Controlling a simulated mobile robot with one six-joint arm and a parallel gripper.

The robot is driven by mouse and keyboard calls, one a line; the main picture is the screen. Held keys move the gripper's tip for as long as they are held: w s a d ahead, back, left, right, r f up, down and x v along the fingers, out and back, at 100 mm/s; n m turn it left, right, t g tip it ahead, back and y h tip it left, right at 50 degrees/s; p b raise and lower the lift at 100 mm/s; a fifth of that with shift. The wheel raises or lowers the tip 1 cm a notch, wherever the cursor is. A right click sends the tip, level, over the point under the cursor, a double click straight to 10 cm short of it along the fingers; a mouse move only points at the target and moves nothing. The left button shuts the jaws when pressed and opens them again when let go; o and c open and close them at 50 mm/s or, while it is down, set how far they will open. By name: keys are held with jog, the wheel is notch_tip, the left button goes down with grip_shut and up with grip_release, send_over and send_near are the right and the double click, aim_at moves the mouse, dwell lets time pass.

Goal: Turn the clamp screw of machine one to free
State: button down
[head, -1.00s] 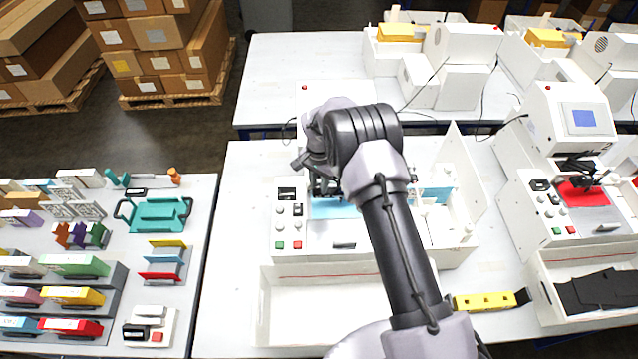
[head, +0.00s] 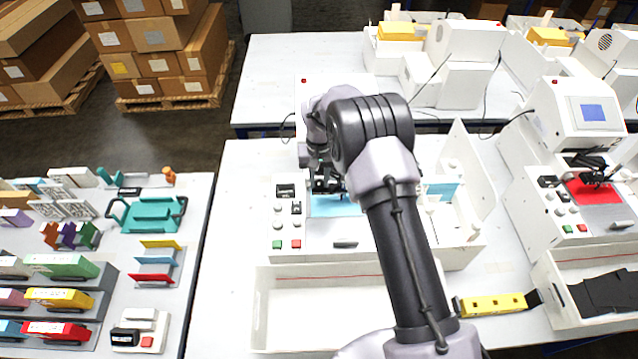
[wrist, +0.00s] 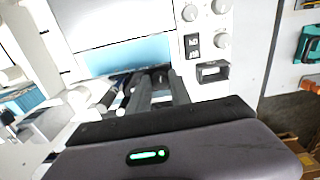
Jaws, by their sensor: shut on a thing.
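Machine one (head: 313,245) is the white plotter on the middle table, with knobs and buttons on its left panel and a light blue sheet (head: 335,207) on its bed. The sheet also shows in the wrist view (wrist: 130,55). My gripper (head: 328,186) is low over the back left of the bed, beside the panel. In the wrist view my gripper (wrist: 155,80) has its fingers close together at dark parts over the sheet's edge. It is shut on the clamp screw, which is mostly hidden by the fingers and my arm.
An open white tray (head: 262,310) stands in front of the machine. A yellow level (head: 490,303) lies to its right. A second plotter with a red sheet (head: 597,190) stands further right. The left table (head: 190,240) holds many small items. The table left of machine one is clear.

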aim_at(320, 182)
jog(key=n+b, duration=0.1)
jog(key=n, duration=1.1)
jog(key=shift+w+d, duration=0.1)
jog(key=shift+w, duration=0.05)
jog(key=shift+n, duration=0.3)
jog(key=c, duration=1.2)
grip_release()
jog(key=shift+o, duration=0.2)
jog(key=shift+r, duration=0.1)
notch_tip(320, 182, up, 17)
jog(key=shift+r+p, duration=0.15)
jog(key=shift+p, duration=0.3)
